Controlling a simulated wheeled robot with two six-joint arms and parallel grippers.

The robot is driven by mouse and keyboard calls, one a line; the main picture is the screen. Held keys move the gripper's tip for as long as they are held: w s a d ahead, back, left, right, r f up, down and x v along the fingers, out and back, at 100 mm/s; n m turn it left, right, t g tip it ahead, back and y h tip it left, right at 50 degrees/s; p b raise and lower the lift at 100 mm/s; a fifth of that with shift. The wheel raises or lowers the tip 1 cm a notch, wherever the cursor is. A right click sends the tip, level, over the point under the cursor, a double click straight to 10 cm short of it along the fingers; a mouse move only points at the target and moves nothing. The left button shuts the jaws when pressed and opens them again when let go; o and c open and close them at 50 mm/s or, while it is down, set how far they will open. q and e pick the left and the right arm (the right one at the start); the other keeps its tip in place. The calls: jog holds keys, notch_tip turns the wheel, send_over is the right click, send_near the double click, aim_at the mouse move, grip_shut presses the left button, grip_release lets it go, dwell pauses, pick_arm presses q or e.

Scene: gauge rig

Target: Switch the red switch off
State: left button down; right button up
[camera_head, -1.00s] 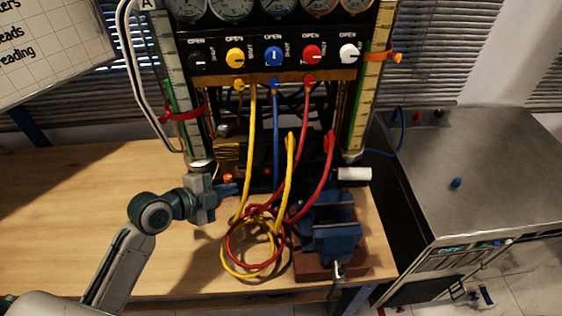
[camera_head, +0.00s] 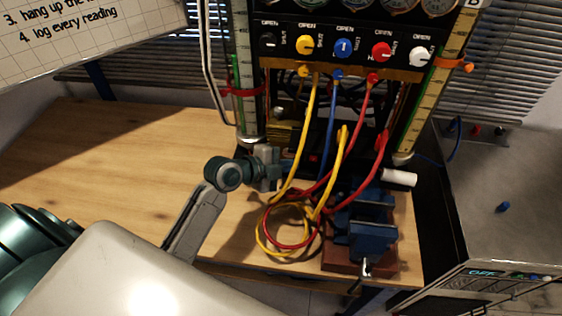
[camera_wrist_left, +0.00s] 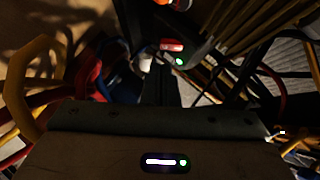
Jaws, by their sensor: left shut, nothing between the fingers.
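The red switch (camera_wrist_left: 172,46) shows in the left wrist view as a small red rocker on a dark housing, with a lit green light (camera_wrist_left: 180,61) beside it. I cannot tell its rocker position. In the head view the area behind the hoses is too dark and small to make the switch out clearly. My left gripper (camera_head: 284,168) is shut and empty, low in front of the rig. In the left wrist view its dark fingers (camera_wrist_left: 160,84) point toward the switch, which lies just past their tips. I cannot tell whether they touch. My right gripper is not in view.
Yellow hoses (camera_head: 309,130) and red hoses (camera_head: 385,150) hang from the rig and coil on the wooden bench (camera_head: 110,165), close to my left gripper. A blue vise (camera_head: 372,240) stands to the right. The left part of the bench is clear.

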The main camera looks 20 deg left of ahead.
pick_arm(q)
jog(key=p+x, duration=0.1)
jog(key=x, duration=0.4)
jog(key=b, duration=0.2)
jog(key=shift+w+f+b, duration=0.2)
jog(key=shift+f+b, duration=0.05)
jog(key=shift+b, duration=0.05)
dwell(0.3)
jog(key=shift+r, duration=0.1)
jog(key=shift+r+p, duration=0.35)
jog(key=shift+r, duration=0.35)
jog(key=shift+a, duration=0.15)
